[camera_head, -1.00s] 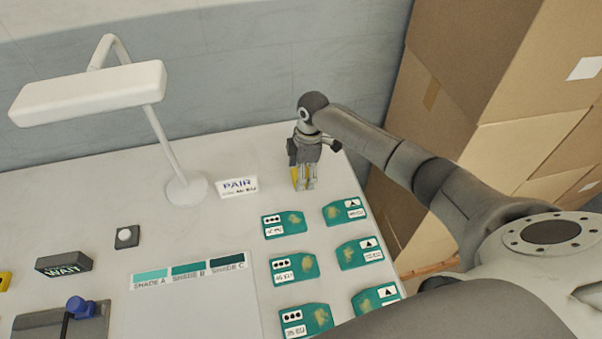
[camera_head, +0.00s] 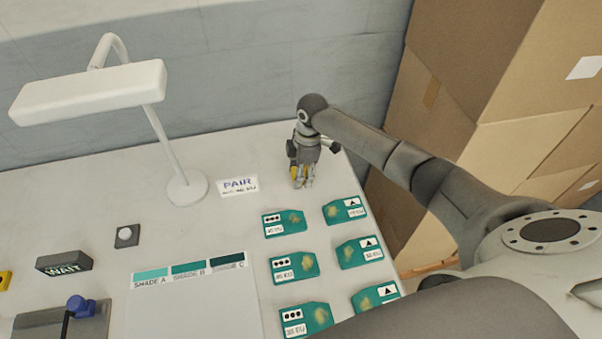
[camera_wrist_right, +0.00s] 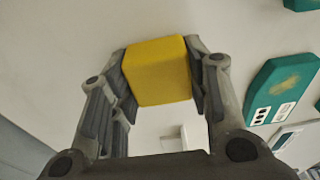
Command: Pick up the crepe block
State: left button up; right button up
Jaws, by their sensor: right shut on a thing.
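The crepe block appears as a yellow block (camera_wrist_right: 158,72) in the right wrist view, between the two finger pads. My right gripper (camera_head: 302,184) is shut on it, with a pad against each side. In the head view the gripper is at the far right part of the table, and only small yellow parts of the block (camera_head: 296,171) show between the fingers. I cannot tell whether the block touches the table. My left gripper is not in view.
Several teal cards (camera_head: 285,223) lie in two columns in front of the gripper. A PAIR sign (camera_head: 238,186) and a white lamp (camera_head: 187,188) stand to its left. Stacked cardboard boxes (camera_head: 520,90) rise at the right. A shade chart (camera_head: 190,300) lies at centre left.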

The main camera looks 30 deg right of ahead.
jog(key=shift+w+r, duration=0.1)
jog(key=shift+r, duration=0.55)
jog(key=s+a+r+b, duration=0.3)
jog(key=s+a+r, duration=0.2)
jog(key=s+r, duration=0.6)
jog(key=shift+s+r, duration=0.35)
jog(key=shift+s, duration=0.8)
